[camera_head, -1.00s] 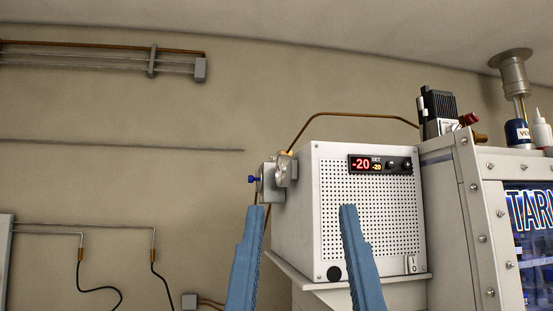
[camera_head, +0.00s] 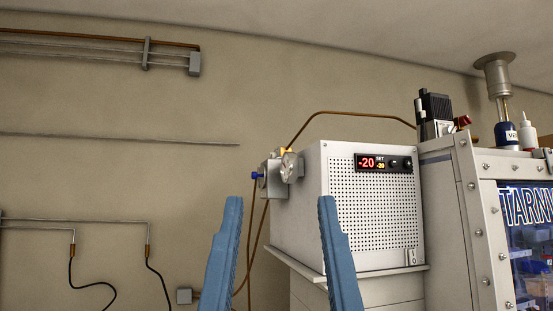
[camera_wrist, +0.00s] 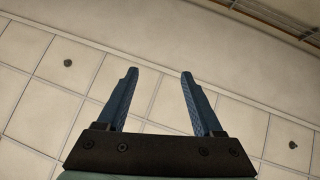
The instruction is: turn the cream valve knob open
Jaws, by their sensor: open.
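A round pale, silvery-cream knob (camera_head: 290,166) sits on a grey valve block (camera_head: 272,178) at the left side of the white chiller box in the head view. It is small, so its turn position is hard to read. A small blue part (camera_head: 256,175) sticks out on the block's left. My gripper (camera_head: 280,200) has two blue fingers, apart and empty. In the picture its fingertips lie below and either side of the knob, not touching it. The wrist view shows the open gripper (camera_wrist: 159,73) too, but no knob.
The white chiller box (camera_head: 372,220) with a red "-20" display stands on a shelf right of the fingers. A glove box (camera_head: 470,220) stands further right. A copper pipe (camera_head: 350,113) runs above the chiller. The wall left of the fingers carries thin pipes (camera_head: 90,221) and black hoses.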

